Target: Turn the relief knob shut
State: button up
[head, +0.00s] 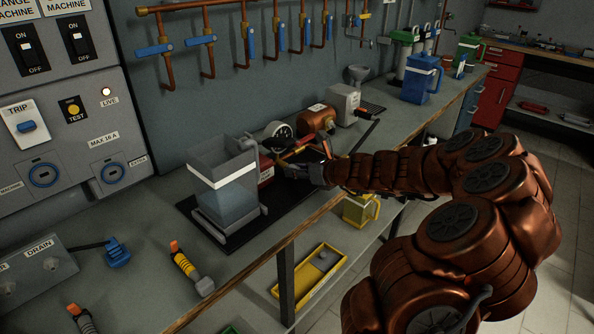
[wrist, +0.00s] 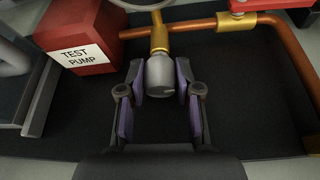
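A grey rounded knob (wrist: 160,76) sits on the end of a brass fitting in the wrist view, at the upper centre; I take it for the relief knob. My gripper (wrist: 160,82) has its two purple-padded fingers on either side of the knob. A narrow gap seems to show between the pads and the knob, so the gripper looks open around it. In the head view my gripper (head: 304,170) reaches in beside the test pump, and the knob is hard to make out there.
The red test pump block (wrist: 78,45) stands left of the knob. Copper pipe (wrist: 280,45) runs behind and right. In the head view, a clear tank (head: 224,190) stands left of my gripper, and a round gauge (head: 279,135) is behind.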

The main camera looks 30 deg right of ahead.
grip_shut()
jog(key=b, duration=0.1)
jog(key=n+h+b, duration=0.1)
jog(key=b, duration=0.1)
jog(key=shift+a+f+n, duration=0.15)
jog(key=shift+n, duration=0.15)
jog(key=shift+r+n+h+b, duration=0.2)
jog(key=shift+n+h+b, duration=0.1)
jog(key=shift+b, duration=0.15)
jog(key=o, duration=0.6)
grip_release()
jog(key=shift+s, duration=0.15)
jog(key=shift+v, duration=5.9)
jog(key=shift+f, duration=0.15)
